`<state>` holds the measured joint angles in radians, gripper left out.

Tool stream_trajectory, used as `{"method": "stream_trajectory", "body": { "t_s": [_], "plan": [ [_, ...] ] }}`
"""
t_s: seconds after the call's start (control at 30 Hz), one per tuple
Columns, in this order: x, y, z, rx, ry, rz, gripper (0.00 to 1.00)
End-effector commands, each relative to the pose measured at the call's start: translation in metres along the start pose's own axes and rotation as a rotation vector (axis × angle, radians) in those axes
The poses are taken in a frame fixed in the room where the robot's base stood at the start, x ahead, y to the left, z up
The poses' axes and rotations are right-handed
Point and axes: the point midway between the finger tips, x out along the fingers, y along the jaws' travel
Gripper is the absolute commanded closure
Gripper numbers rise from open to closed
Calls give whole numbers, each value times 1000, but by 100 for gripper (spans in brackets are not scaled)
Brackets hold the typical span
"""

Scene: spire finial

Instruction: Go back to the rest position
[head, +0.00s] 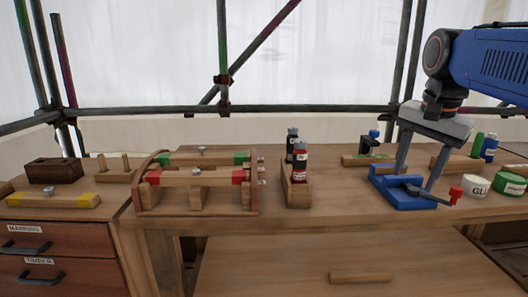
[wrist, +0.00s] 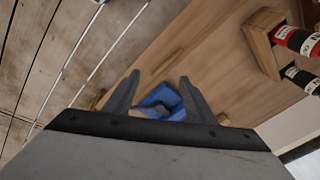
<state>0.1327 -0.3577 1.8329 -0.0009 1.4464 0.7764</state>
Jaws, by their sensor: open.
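My gripper (head: 420,160) hangs at the right of the head view, fingers pointing down over a blue vise (head: 402,190) on the workbench. In the wrist view my gripper (wrist: 158,90) has its two grey fingers apart, with nothing between them but the blue vise (wrist: 165,103) beyond. In the head view one finger overlaps the vise; I cannot tell whether they touch.
A rack with red and green blocks (head: 197,198) stands left of centre on the bench. A wooden holder (head: 296,187) carries dark and red bottles. A glue tub (head: 476,185) and a green tub (head: 509,184) sit at the right. Scaffold poles (head: 223,60) stand behind.

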Motion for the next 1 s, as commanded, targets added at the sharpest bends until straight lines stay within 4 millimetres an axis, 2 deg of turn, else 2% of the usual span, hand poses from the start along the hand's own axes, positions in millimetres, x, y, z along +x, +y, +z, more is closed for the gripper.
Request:
{"method": "stream_trajectory", "body": {
  "t_s": [0.03,0.3,0.5,0.6,0.7,0.8,1.0],
  "plan": [
    [12,10,16,-66,8,-11,50],
    [86,57,87,-437,69,-68,50],
    [145,94,134,-696,121,-98,50],
    [170,109,152,-795,143,-108,50],
    [186,118,162,-861,159,-113,50],
    [194,123,168,-895,168,-116,50],
    [196,124,169,-902,169,-116,50]
  ]
}}
